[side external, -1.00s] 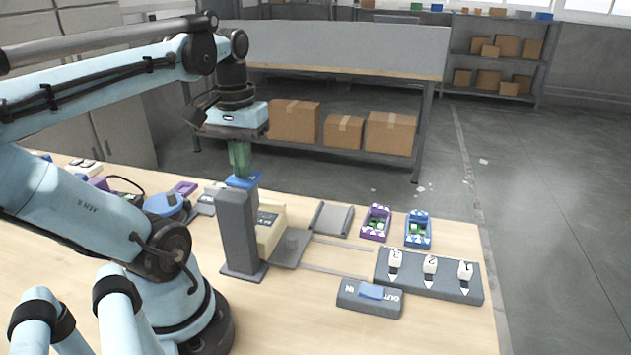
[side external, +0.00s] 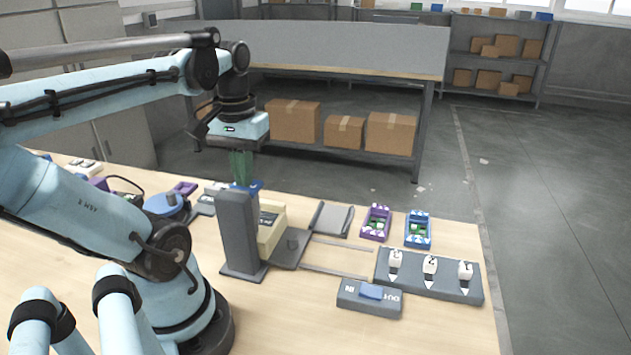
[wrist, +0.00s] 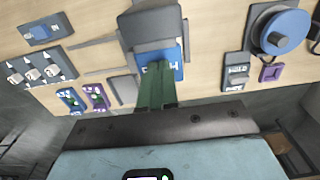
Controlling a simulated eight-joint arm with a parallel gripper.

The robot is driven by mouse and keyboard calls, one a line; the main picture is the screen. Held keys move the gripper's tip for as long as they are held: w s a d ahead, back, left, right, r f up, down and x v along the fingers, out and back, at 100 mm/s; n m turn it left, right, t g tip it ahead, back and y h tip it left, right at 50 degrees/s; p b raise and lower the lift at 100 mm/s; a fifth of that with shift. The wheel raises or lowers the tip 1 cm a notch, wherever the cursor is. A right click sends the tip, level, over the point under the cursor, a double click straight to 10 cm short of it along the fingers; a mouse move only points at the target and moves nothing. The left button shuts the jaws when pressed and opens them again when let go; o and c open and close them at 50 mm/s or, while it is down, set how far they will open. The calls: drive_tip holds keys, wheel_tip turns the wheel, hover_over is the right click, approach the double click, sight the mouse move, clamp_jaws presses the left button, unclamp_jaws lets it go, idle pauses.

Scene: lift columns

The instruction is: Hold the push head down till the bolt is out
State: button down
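The push head is a blue plate (side external: 252,186) beside the top of a dark grey column (side external: 237,232). It also shows in the wrist view (wrist: 172,56), partly covered by my fingers. My gripper (side external: 241,180) points straight down with its green fingers together, and the tips appear to press on the blue plate. In the wrist view my fingers (wrist: 160,68) look shut with nothing between them. The lower fingertips are partly hidden by the column in the side view. I cannot make out the bolt clearly; a beige block (side external: 270,225) behind the column hides part of the mechanism.
A grey block with a blue rocker (side external: 371,292), marked IN and OUT, lies at the front. Purple (side external: 376,222) and blue (side external: 418,229) trays stand behind. A round blue knob (wrist: 284,32) shows in the wrist view.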

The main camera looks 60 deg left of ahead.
drive_tip(key=shift+f, duration=0.35)
drive_tip(key=shift+r, duration=0.7)
idle(2.4)
wheel_tip(320, 180, up, 8)
idle(1.1)
drive_tip(key=w+d+f+m+t, duration=0.7)
drive_tip(key=w+d+f+m, duration=0.2)
drive_tip(key=w+d+f, duration=0.3)
drive_tip(key=shift+d+f, duration=0.15)
drive_tip(key=shift+d, duration=0.55)
